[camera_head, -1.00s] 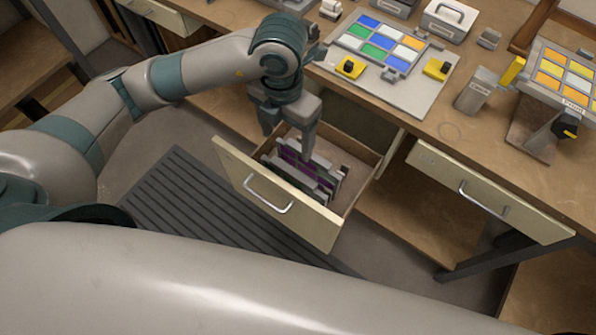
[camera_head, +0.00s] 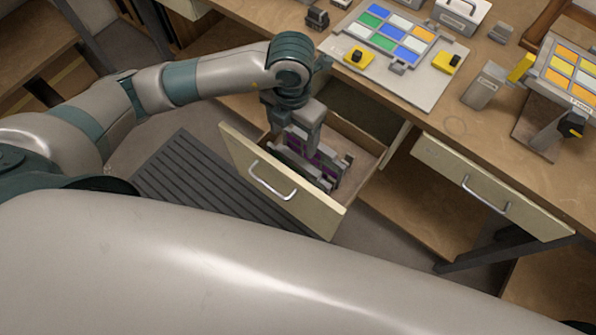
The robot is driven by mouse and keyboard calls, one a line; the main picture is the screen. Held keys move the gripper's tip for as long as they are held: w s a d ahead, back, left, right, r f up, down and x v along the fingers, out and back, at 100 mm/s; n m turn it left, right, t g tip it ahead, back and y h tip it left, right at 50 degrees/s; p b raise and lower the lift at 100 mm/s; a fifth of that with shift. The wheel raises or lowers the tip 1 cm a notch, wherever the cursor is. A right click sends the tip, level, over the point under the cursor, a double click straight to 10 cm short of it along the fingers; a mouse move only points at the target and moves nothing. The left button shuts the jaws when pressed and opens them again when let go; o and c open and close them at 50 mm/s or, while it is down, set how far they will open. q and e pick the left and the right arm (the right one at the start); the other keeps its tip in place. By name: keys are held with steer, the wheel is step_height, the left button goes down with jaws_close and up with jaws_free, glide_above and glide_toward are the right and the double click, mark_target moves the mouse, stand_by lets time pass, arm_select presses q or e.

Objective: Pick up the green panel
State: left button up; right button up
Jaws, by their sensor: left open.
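An open drawer (camera_head: 340,208) under the workbench holds a grey slotted rack (camera_head: 291,167) with panels standing in it. A purple panel (camera_head: 324,163) shows there. I cannot make out a separate green panel in the drawer, as my gripper hides part of the rack. Green cells (camera_head: 378,10) show on the patterned board on the bench. My left gripper (camera_head: 293,146) points down over the left part of the rack. It is open, with one finger near the drawer's front and the other beside the panels. Whether it touches a panel is unclear. My right gripper is out of view.
The bench top carries the white board (camera_head: 425,92) with yellow clamps (camera_head: 446,63), a grey block (camera_head: 484,87) and a tilted orange-and-yellow panel stand (camera_head: 548,78). The drawer's right part is bare. A second drawer front (camera_head: 492,188) is at right. A ribbed dark mat (camera_head: 190,175) lies on the floor.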

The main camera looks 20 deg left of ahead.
arm_select(q)
steer(key=p, duration=0.1)
glide_above(296, 162)
steer(key=f, duration=0.5)
steer(key=shift+a+f, duration=0.25)
steer(key=shift+a, duration=0.1)
steer(key=shift+w+f, duration=0.15)
steer(key=shift+f, duration=0.4)
steer(key=shift+p, duration=0.3)
steer(key=shift+d+f+p, duration=0.15)
steer(key=shift+f+p, duration=0.3)
steer(key=f+p, duration=0.1)
steer(key=f, duration=0.2)
steer(key=shift+d, duration=0.2)
steer(key=shift+f+p, duration=0.35)
steer(key=shift+f, duration=0.35)
steer(key=shift+r, duration=0.1)
jaws_close()
